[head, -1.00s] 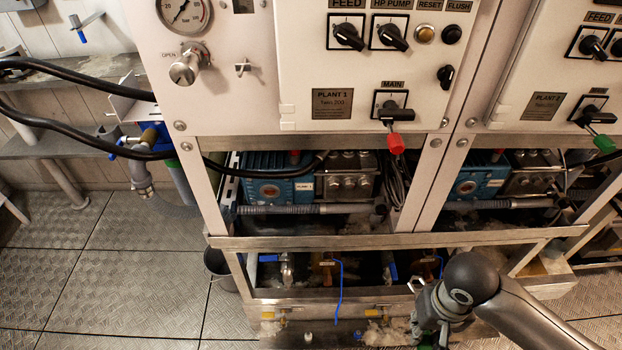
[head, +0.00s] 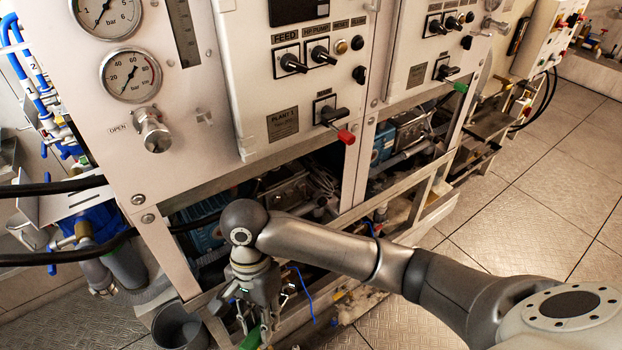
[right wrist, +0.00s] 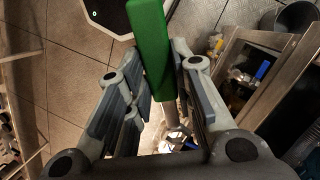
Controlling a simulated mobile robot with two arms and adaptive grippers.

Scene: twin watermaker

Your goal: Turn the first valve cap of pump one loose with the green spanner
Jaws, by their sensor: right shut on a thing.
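My right gripper (head: 262,318) is shut on the green spanner (head: 250,338), below the front rail of the Plant 1 frame. In the right wrist view the green handle (right wrist: 152,50) lies between the two fingers, with a grey metal part (right wrist: 172,115) beyond it. Pump one's blue body (head: 203,232) and its metal head block (head: 288,186) sit in the bay under the Plant 1 panel, partly hidden by my right arm. I cannot make out the first valve cap. The spanner is apart from the pump. My left gripper is not in view.
The steel frame rail (head: 405,183) runs across the front of the bays. A bucket (head: 180,325) stands on the floor at lower left. The red-handled main switch (head: 345,136) sticks out above the bay. Open tiled floor (head: 540,195) lies to the right.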

